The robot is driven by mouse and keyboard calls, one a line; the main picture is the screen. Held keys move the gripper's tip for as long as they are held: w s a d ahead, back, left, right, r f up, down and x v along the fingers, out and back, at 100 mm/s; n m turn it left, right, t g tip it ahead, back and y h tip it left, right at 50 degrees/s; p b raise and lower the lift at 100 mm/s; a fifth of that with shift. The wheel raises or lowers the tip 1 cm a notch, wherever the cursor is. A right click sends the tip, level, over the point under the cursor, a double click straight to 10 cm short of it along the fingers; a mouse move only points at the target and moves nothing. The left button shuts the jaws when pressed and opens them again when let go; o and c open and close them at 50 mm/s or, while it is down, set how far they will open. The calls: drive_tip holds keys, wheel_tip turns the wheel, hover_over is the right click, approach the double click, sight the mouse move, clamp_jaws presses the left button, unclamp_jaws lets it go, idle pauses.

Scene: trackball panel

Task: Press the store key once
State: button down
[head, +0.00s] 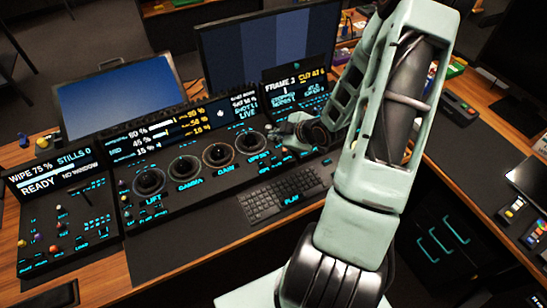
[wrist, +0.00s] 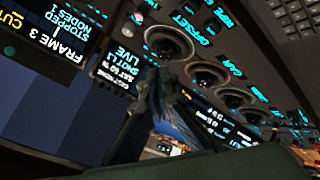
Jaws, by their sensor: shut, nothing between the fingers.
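The trackball panel (head: 150,208) is a dark desk console with several trackballs in a row, labelled lift, gamma, gain and offset. Small lit keys sit on its left, middle and right sections. The store key cannot be picked out, as the key labels are too small to read. My gripper (head: 296,128) is over the right part of the panel, near the offset ball and below the frame display. It shows dark in the wrist view (wrist: 168,88), its fingers together and empty. I cannot tell whether it touches the panel. My arm covers part of the right side.
The left display (head: 50,177) reads "STILLS 0" and "READY". The right display (head: 296,84) reads "FRAME 3". A black keyboard (head: 282,196) lies in front of the panel. Two monitors (head: 130,98) (head: 272,45) stand behind. A dark device (head: 458,109) lies on the right desk.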

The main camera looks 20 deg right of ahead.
sight(275, 159)
wheel_tip(275, 159, down, 9)
drive_tip(key=b, duration=0.7)
drive_tip(key=shift+r, duration=0.1)
idle(1.2)
drive_tip(key=shift+f+b, duration=0.45)
drive_tip(key=shift+b, duration=0.2)
drive_tip(key=shift+f+b, duration=0.5)
drive_tip(key=shift+b, duration=0.05)
idle(0.4)
drive_tip(key=shift+r, duration=0.15)
drive_tip(key=shift+r+p, duration=0.65)
drive_tip(key=shift+r, duration=0.15)
drive_tip(key=shift+r+p, duration=1.95)
drive_tip(key=shift+r, duration=0.55)
